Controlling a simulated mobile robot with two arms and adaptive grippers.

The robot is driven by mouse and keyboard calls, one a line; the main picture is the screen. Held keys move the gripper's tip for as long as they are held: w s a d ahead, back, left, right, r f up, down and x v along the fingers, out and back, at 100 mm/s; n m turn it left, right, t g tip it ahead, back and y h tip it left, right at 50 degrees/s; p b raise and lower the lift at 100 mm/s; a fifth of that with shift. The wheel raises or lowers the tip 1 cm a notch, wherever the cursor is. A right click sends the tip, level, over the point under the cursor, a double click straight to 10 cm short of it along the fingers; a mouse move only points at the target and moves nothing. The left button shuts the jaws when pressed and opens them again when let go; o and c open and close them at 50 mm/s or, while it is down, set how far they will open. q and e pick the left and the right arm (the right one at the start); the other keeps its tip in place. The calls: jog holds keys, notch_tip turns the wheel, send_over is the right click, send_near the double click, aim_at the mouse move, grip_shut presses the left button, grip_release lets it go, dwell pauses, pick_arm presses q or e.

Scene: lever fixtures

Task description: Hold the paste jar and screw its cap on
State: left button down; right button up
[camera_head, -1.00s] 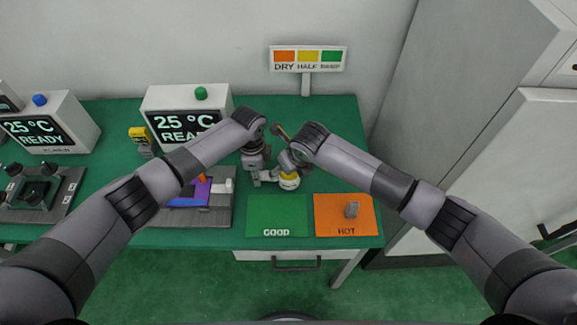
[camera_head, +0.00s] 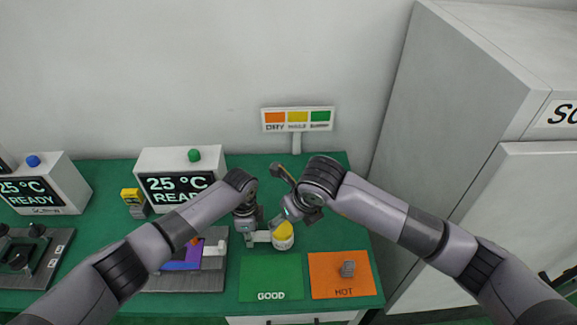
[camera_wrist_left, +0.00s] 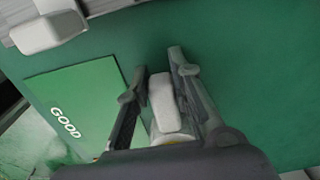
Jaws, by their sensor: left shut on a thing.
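The paste jar (camera_head: 283,243), pale with yellow at its top, is above the green table behind the GOOD mat. My left gripper (camera_head: 262,237) is shut on a white part at the jar's left side. In the left wrist view its fingers (camera_wrist_left: 160,75) flank this white rounded piece (camera_wrist_left: 164,102), with a little yellow below it. My right gripper (camera_head: 289,209) is just above the jar, angled down toward it. Its fingers are too small and overlapped to read. I cannot make out whether the yellow top is the cap or paste, or whether the right gripper holds anything.
The green GOOD mat (camera_head: 258,275) and the orange HOT mat (camera_head: 325,267) lie in front, with a small grey block (camera_head: 348,268) on HOT. A fixture with a purple plate (camera_head: 180,262) is left. A colour sign (camera_head: 298,120) stands behind. A grey cabinet (camera_head: 460,100) is right.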

pick_arm(q)
jog(key=c, duration=1.3)
grip_release()
jog(key=shift+c, duration=0.2)
